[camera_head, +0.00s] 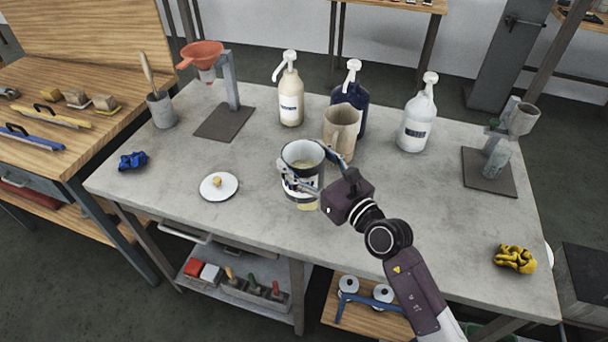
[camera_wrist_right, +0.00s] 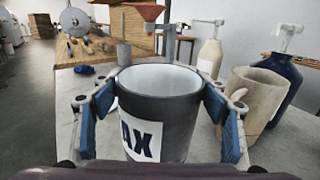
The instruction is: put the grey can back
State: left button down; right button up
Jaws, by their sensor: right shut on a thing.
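The grey can (camera_head: 302,155) has a pale inside and a white label; in the right wrist view the can (camera_wrist_right: 160,110) shows the letters "AX". My right gripper (camera_head: 312,176) is shut around its sides, and in the right wrist view the blue finger pads (camera_wrist_right: 162,122) press it from left and right. The can is upright over the middle of the grey table (camera_head: 250,225). I cannot tell whether it touches the tabletop. Something yellowish shows just under its front edge. My left gripper is not in view.
A beige jug (camera_head: 341,128) stands close behind the can. Pump bottles in cream (camera_head: 290,103), blue (camera_head: 349,97) and white (camera_head: 416,125) stand behind. A white saucer (camera_head: 218,190) lies to the left. A yellow cloth (camera_head: 514,259) lies right. The table's front middle is clear.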

aim_at(293, 160)
notch_tip(293, 160, down, 4)
jog(key=shift+r+b, duration=0.1)
jog(key=shift+b, duration=0.6)
jog(key=shift+f, duration=0.25)
jog(key=shift+f, duration=0.1)
jog(key=shift+f, duration=0.15)
jog(key=o, duration=2.1)
jog(key=shift+s, duration=0.1)
